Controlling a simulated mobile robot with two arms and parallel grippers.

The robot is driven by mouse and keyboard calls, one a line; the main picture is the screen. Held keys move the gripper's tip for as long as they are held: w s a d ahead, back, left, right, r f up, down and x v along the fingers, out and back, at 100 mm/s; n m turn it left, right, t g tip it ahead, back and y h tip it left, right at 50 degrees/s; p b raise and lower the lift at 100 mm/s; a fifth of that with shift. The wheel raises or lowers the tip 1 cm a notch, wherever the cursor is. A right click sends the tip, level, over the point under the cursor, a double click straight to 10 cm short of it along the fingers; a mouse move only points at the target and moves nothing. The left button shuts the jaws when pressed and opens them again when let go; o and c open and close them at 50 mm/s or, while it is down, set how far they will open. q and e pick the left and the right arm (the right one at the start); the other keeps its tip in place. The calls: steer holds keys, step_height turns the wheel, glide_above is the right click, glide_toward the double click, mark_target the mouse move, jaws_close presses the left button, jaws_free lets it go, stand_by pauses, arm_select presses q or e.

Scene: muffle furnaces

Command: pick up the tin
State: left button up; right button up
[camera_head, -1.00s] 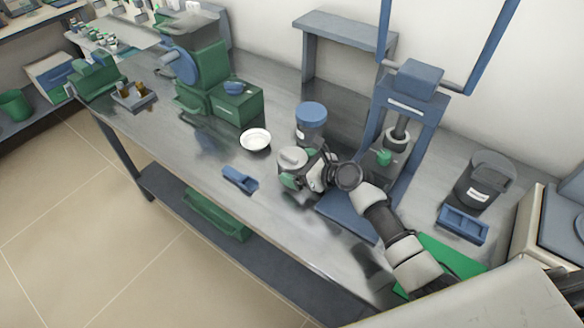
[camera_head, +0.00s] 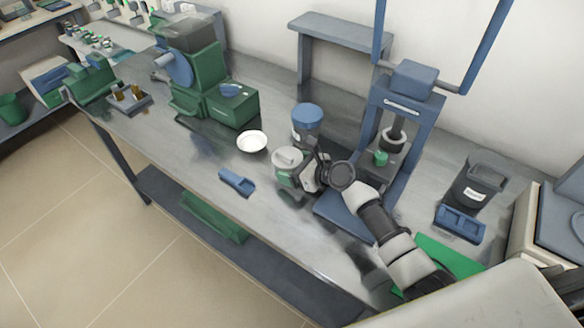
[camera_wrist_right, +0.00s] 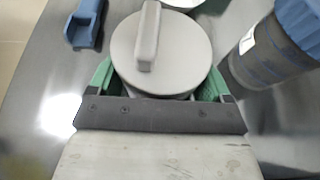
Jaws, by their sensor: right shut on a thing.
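The tin is a round grey-white container with a bar handle on its lid. In the head view the tin (camera_head: 287,157) is at the middle of the metal bench; in the right wrist view the tin (camera_wrist_right: 161,50) fills the space between the green fingers. My right gripper (camera_head: 291,177) is shut on the tin, one finger on each side of it; it also shows in the right wrist view (camera_wrist_right: 160,80). The tin's lower part is mostly hidden by the gripper, and I cannot tell whether it touches the bench. My left gripper is not in view.
A blue-lidded jar (camera_head: 306,122) stands close behind the tin. A white bowl (camera_head: 251,141) and a blue scoop-like holder (camera_head: 237,182) are to the left. A blue press frame (camera_head: 390,150) stands to the right. The front bench edge is near.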

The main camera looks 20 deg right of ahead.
mark_target(294, 157)
steer(key=shift+r, duration=0.75)
step_height(294, 157, up, 3)
steer(key=shift+f+p, duration=0.1)
steer(key=shift+p, duration=0.35)
steer(key=s+d+r, duration=0.2)
steer(key=s+r, duration=0.1)
steer(key=s, duration=0.2)
steer(key=s+d+r+p, duration=0.1)
steer(key=s+d+r, duration=0.1)
steer(key=s, duration=0.4)
steer(key=shift+r, duration=0.8)
steer(key=shift+d, duration=0.1)
